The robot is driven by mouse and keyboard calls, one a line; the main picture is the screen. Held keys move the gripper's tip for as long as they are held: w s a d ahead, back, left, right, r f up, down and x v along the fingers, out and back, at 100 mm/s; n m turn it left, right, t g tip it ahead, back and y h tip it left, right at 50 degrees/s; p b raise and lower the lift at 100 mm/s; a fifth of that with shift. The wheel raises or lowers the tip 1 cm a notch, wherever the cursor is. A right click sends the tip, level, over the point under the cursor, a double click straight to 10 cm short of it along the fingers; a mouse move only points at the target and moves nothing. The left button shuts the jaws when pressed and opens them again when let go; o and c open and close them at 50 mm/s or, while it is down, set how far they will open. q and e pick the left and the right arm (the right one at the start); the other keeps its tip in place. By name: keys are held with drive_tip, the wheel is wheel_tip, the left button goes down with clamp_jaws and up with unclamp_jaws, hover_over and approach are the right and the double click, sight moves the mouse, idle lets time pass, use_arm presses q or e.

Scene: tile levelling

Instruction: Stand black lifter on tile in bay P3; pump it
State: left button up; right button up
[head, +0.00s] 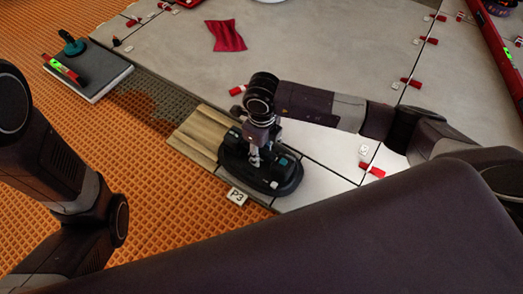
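The black lifter (283,182) is an oval black body with a small teal part on top. It sits upright at the front edge of the floor, beside the white P3 tag (237,196), partly over a wooden board (198,139) and the pale tile (318,187). My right gripper (256,153) points down at the top of the lifter and meets it near its middle. Its fingers are small and dark against the lifter, so their closure is unclear. My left arm is at the left edge; its gripper is out of view.
A grey slab (94,78) at upper left carries a green-lit level (63,69) and a teal-handled tool (73,44). A red cloth (228,36) lies on the tiles. Red clips (372,170) sit along the joints. Orange waffle matting (140,190) is bare at front left.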

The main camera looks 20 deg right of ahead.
drive_tip(key=shift+s+f, duration=0.1)
wheel_tip(320, 180, up, 12)
idle(0.5)
idle(0.6)
